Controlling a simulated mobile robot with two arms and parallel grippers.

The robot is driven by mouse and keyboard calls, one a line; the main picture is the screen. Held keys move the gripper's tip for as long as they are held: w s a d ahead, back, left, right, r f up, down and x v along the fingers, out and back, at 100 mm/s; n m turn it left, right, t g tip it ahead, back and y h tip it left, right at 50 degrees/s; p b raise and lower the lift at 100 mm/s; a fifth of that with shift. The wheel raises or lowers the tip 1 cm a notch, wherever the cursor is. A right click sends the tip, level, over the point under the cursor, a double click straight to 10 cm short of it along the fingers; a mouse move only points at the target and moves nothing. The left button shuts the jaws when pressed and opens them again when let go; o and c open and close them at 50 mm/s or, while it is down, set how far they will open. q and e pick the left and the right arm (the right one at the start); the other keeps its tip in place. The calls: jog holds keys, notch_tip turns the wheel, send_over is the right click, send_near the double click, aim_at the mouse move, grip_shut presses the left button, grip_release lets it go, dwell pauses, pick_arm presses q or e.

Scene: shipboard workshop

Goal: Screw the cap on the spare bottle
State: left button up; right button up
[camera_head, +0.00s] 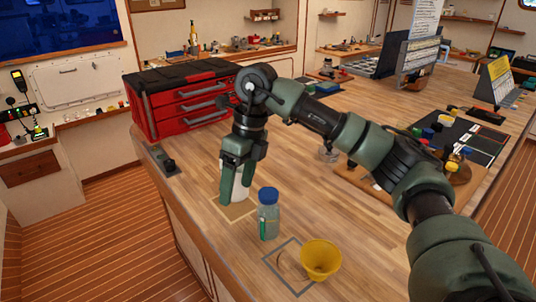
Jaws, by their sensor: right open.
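A clear bottle with a blue cap (268,195) on its top and a green strip on its side stands upright on the bench; its body (269,224) is greyish. A white, bottle-like thing (239,190) stands just behind and left of it on a tan square (238,211). My right gripper (236,188) points down over the white thing, its open fingers on either side of it; whether they touch it I cannot tell. The gripper hides its top, so I cannot see a cap there. I cannot tell which bottle is the spare. My left gripper is out of view.
A yellow cup (320,260) stands at the right of a grey square outline (270,263) near the front. A red toolbox (190,98) stands behind my gripper. A wooden tray (365,181) lies under my arm. The bench edge is close on the left.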

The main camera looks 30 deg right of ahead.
aim_at(268, 193)
jog(key=d+r+h, duration=0.1)
jog(key=d, duration=0.1)
jog(key=d+r+m, duration=0.1)
jog(key=d, duration=0.2)
jog(key=d+r+h, duration=0.1)
jog(key=d, duration=0.1)
jog(key=shift+s+d+h, duration=0.25)
jog(key=shift+d+h, duration=0.05)
jog(key=shift+d, duration=0.05)
jog(key=shift+d+f, duration=0.15)
notch_tip(268, 193, down, 7)
jog(key=shift+f+p, duration=0.15)
jog(key=shift+p, duration=0.65)
jog(key=c, duration=1.4)
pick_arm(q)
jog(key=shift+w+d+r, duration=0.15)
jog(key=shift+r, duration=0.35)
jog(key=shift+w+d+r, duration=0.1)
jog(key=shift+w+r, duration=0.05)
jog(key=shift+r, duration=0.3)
pick_arm(e)
jog(key=m, duration=0.5)
jog(key=m+p, duration=0.1)
jog(key=m, duration=0.3)
jog(key=shift+m, duration=0.3)
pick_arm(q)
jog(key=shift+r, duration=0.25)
